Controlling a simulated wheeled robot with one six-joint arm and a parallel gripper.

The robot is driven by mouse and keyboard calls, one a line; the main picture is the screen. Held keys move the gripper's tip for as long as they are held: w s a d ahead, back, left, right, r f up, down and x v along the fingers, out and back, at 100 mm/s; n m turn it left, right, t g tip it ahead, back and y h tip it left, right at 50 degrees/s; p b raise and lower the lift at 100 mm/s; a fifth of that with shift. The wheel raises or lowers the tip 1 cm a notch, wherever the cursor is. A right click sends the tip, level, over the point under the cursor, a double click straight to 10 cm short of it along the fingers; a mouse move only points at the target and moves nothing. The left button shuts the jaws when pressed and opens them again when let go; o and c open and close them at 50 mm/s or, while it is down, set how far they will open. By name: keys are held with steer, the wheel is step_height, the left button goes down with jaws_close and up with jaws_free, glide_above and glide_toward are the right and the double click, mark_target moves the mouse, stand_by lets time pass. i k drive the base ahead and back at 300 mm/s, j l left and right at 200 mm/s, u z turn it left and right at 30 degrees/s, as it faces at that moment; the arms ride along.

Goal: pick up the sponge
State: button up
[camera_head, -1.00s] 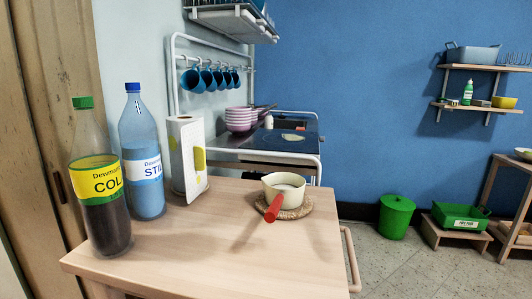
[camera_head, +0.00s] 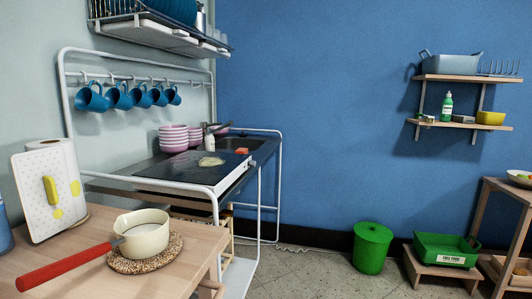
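No thing shows clearly as the sponge. A small orange block (camera_head: 242,151) lies at the right end of the counter near the sink; it may be a sponge, but it is too small to be sure. A small flat item (camera_head: 428,118) on the lower wall shelf, left of the green bottle (camera_head: 447,106), is also too small to identify. My gripper is not in view, so its state does not show.
A wooden table (camera_head: 190,250) at lower left holds a pot (camera_head: 148,238) with a red handle. The metal-framed counter (camera_head: 185,178) stands beyond it. A green bin (camera_head: 372,247) and green crate (camera_head: 446,250) stand along the blue wall. Floor is clear in the middle.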

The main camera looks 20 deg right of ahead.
mark_target(241, 151)
steer(key=i+l, duration=0.2)
steer(key=l, duration=0.2)
steer(key=i+l, duration=0.25)
steer(key=l, duration=0.15)
steer(key=i+l, duration=0.2)
steer(key=l, duration=0.2)
steer(key=i+l, duration=0.2)
steer(key=l, duration=0.2)
steer(key=i+l, duration=0.25)
steer(key=l, duration=0.15)
steer(key=i+l, duration=0.25)
steer(key=i, duration=0.3)
steer(key=i+l, duration=0.3)
steer(key=i, duration=0.25)
steer(key=i+l+u, duration=0.1)
steer(key=i+l, duration=0.15)
steer(key=i, duration=0.3)
